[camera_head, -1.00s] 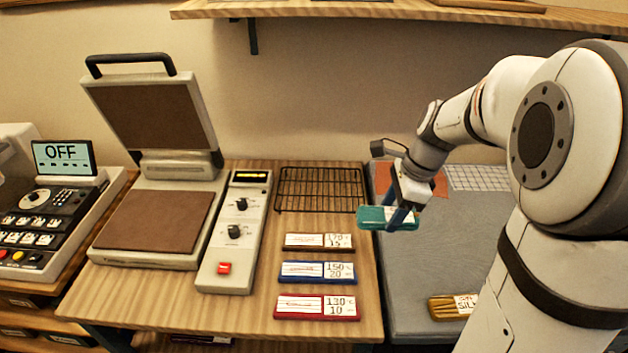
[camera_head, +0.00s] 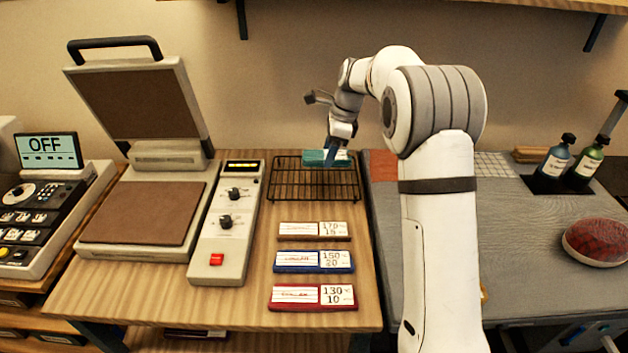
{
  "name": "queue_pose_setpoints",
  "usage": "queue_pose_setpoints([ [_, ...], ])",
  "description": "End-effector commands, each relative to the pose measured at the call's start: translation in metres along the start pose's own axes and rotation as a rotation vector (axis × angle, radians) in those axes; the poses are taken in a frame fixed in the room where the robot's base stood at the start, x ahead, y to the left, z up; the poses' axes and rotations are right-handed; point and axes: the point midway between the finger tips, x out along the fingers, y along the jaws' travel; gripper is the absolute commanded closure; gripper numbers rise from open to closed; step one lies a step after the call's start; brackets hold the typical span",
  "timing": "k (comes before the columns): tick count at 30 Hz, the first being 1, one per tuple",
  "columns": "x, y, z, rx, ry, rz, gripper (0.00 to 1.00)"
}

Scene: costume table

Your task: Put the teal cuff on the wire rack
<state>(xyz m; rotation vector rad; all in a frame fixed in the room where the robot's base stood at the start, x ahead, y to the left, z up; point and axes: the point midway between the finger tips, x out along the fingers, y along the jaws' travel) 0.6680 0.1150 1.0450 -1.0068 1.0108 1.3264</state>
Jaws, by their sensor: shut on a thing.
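The teal cuff (camera_head: 315,158) is at the far part of the wire rack, in my gripper's jaws. My gripper (camera_head: 331,158) is shut on it and points down over the rack. I cannot tell whether the cuff touches the wires or hangs just above them. The black wire rack (camera_head: 296,187) lies on the wooden table at the back, and its near part is bare. My fingers hide part of the cuff's right side.
Brown, blue (camera_head: 314,261) and red labelled blocks lie in front of the rack. An open heat press (camera_head: 145,213) and its control box (camera_head: 227,225) stand at left. On the grey table at right are two bottles (camera_head: 557,158) and a dark red cushion (camera_head: 597,241).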

Motion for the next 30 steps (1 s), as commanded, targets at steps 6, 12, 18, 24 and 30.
queue_pose_setpoints([
  [6, 0.027, -0.030, 0.027, -0.002, 0.000, 0.000, 0.74],
  [12, 0.056, -0.033, 0.023, 0.001, 0.000, 0.003, 0.74],
  [18, 0.077, -0.033, 0.017, -0.001, -0.001, 0.000, 0.74],
  [24, 0.107, -0.033, 0.009, -0.002, 0.000, 0.002, 0.74],
  [30, 0.124, -0.033, 0.004, -0.002, -0.001, -0.002, 0.74],
])
